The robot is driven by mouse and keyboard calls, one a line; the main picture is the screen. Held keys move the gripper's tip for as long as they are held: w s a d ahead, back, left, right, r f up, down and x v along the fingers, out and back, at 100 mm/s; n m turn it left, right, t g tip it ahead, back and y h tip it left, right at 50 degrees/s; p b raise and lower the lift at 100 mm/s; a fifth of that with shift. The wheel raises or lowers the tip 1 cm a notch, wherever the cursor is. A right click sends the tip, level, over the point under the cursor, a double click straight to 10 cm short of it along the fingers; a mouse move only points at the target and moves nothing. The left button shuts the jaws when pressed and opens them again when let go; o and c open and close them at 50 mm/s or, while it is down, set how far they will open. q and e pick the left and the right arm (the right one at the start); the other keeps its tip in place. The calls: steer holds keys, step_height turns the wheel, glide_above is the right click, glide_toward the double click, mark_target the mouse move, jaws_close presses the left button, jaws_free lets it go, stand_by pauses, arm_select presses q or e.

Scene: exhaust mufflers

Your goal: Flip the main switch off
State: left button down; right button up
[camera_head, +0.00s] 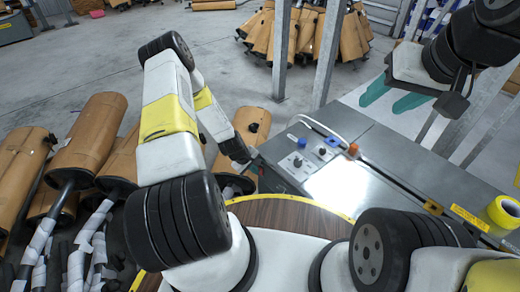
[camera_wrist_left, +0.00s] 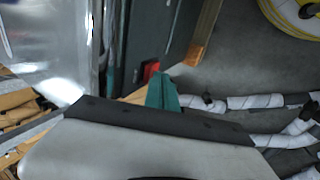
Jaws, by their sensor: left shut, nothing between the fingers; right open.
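A red switch (camera_wrist_left: 150,70) shows in the left wrist view on the dark side of the metal cabinet, small and partly cut off by my fingers; its position cannot be told. My left gripper (camera_wrist_left: 160,88) has its teal fingers shut together and empty, with the tips close to the red switch; I cannot tell whether they touch. In the head view my left gripper (camera_head: 247,165) is at the cabinet's left side, mostly hidden behind its own wrist. My right gripper (camera_head: 393,98) is open and empty above the far side of the cabinet (camera_head: 410,165).
The cabinet top carries a blue button (camera_head: 291,137), black knobs and a bar with an orange end (camera_head: 353,149). A yellow tape roll (camera_head: 505,212) lies at the right. Brown mufflers (camera_head: 90,135) with wrapped pipes crowd the left. Metal posts (camera_head: 282,50) stand behind.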

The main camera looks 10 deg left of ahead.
arm_select(q)
steer(key=shift+w+d+r, duration=0.1)
steer(key=shift+w+d, duration=0.1)
steer(key=shift+w, duration=0.1)
steer(key=shift+r, duration=0.15)
steer(key=shift+r, duration=0.7)
steer(key=shift+s+a, duration=0.1)
